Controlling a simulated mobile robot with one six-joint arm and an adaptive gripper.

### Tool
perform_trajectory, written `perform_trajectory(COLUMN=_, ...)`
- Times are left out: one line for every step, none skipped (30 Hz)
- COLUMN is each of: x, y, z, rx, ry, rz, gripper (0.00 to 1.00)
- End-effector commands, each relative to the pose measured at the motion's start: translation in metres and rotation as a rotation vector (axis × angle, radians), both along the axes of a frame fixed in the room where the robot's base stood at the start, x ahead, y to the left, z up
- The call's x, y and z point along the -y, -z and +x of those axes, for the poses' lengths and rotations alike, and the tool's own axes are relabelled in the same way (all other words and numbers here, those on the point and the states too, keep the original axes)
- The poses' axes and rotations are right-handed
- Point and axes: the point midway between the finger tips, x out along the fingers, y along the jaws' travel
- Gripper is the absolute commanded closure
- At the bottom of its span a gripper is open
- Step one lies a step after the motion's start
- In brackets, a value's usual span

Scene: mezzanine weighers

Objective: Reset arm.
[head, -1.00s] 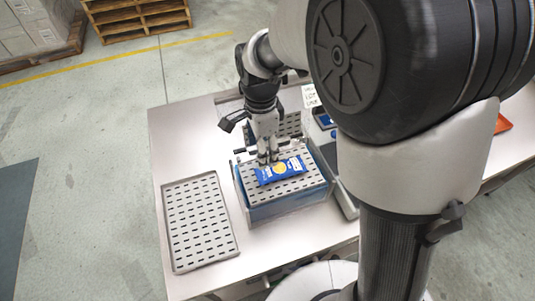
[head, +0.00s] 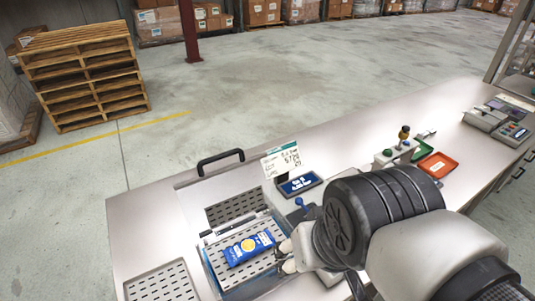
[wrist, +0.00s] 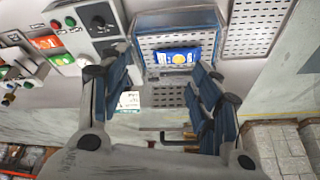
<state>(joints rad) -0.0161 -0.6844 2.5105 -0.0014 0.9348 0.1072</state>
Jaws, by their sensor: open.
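My gripper (head: 284,256) is at the right of the blue packet in the head view, partly hidden by my own arm. In the wrist view my gripper (wrist: 162,68) has its two fingers wide apart with nothing between the pads. The blue packet (head: 250,248), with a yellow round mark, lies flat on the perforated tray (head: 228,278) of the weigher. The wrist view shows the packet (wrist: 172,58) beyond the open fingers, apart from them.
A second perforated tray (head: 165,284) lies at the left of the bench. A black handle (head: 220,158), a price sign (head: 281,160) and a small display (head: 299,185) stand behind the weigher. An orange tray (head: 438,165) and button boxes are to the right. Stacked pallets (head: 85,75) stand on the floor.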

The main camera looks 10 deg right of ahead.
Motion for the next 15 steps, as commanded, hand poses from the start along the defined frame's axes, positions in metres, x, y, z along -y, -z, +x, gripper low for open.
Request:
perform_trajectory(x=0.0021, y=-0.0001, z=-0.006, rx=0.016, ry=-0.029, rz=-0.015, gripper=0.43)
perform_trajectory(x=0.003, y=0.0007, z=-0.0086, rx=0.02, ry=-0.046, rz=-0.025, gripper=0.43)
perform_trajectory(x=0.0038, y=0.001, z=-0.011, rx=0.024, ry=-0.062, rz=-0.033, gripper=0.43)
perform_trajectory(x=0.0041, y=0.0012, z=-0.012, rx=0.027, ry=-0.071, rz=-0.038, gripper=0.43)
perform_trajectory(x=0.0043, y=0.0014, z=-0.0128, rx=0.028, ry=-0.076, rz=-0.04, gripper=0.43)
perform_trajectory(x=0.0045, y=0.0015, z=-0.0133, rx=0.028, ry=-0.081, rz=-0.042, gripper=0.43)
perform_trajectory(x=0.0045, y=0.0015, z=-0.0134, rx=0.028, ry=-0.082, rz=-0.042, gripper=0.43)
perform_trajectory(x=0.0045, y=0.0016, z=-0.0133, rx=0.028, ry=-0.083, rz=-0.043, gripper=0.43)
perform_trajectory(x=0.0044, y=0.0015, z=-0.0131, rx=0.027, ry=-0.083, rz=-0.042, gripper=0.43)
perform_trajectory(x=0.0044, y=0.0015, z=-0.0131, rx=0.027, ry=-0.082, rz=-0.042, gripper=0.43)
perform_trajectory(x=0.0043, y=0.0015, z=-0.013, rx=0.027, ry=-0.082, rz=-0.042, gripper=0.43)
perform_trajectory(x=0.0043, y=0.0015, z=-0.013, rx=0.027, ry=-0.082, rz=-0.042, gripper=0.43)
perform_trajectory(x=0.0043, y=0.0019, z=-0.013, rx=0.027, ry=-0.081, rz=-0.042, gripper=0.43)
perform_trajectory(x=0.0042, y=0.0032, z=-0.0129, rx=0.027, ry=-0.081, rz=-0.042, gripper=0.43)
perform_trajectory(x=0.0042, y=0.0064, z=-0.0129, rx=0.027, ry=-0.081, rz=-0.042, gripper=0.43)
